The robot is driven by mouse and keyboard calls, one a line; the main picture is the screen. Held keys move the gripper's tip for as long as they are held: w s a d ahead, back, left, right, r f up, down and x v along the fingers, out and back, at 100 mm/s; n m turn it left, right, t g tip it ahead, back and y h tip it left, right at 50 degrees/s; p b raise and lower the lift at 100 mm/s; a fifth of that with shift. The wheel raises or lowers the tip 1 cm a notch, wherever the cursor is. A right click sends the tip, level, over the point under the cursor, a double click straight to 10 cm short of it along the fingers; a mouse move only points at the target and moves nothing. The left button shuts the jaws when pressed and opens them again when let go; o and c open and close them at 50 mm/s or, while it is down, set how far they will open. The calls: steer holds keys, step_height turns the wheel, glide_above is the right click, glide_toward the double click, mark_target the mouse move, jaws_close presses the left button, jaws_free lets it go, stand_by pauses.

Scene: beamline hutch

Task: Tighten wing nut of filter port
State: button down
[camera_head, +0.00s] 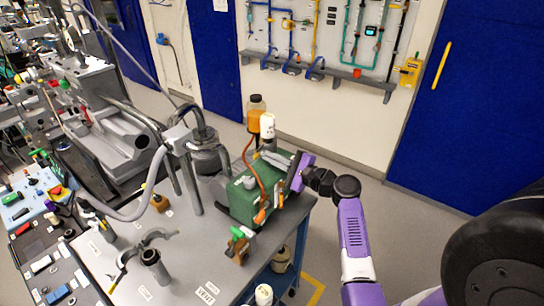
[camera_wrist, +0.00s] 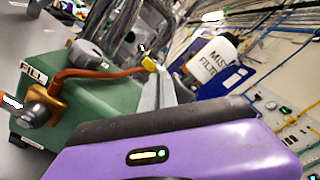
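A green pump housing (camera_head: 252,200) sits near the right end of the bench, and it also shows in the wrist view (camera_wrist: 110,110). A white canister labelled as a mist filter (camera_wrist: 212,62) stands behind it; it appears to be the white cylinder (camera_head: 267,127) in the head view. A dark grey round knob (camera_wrist: 88,53) is on the pump top, and a brass fitting (camera_wrist: 42,105) is beside a FILL label. I cannot make out a wing nut clearly.
An orange cable (camera_head: 257,165) arches over the pump. An amber bottle (camera_head: 256,112) stands behind it. A thick hose and metal pipes (camera_head: 190,175) rise to the left. The bench (camera_head: 190,255) has loose fittings at the front.

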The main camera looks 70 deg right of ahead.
steer(key=shift+s+f, duration=0.1)
steer(key=shift+f, duration=0.05)
steer(key=c, duration=1.9)
jaws_free()
steer(key=b+v, duration=0.2)
steer(key=v, duration=0.5)
steer(key=shift+s+a, duration=0.1)
steer(key=shift+s, duration=0.25)
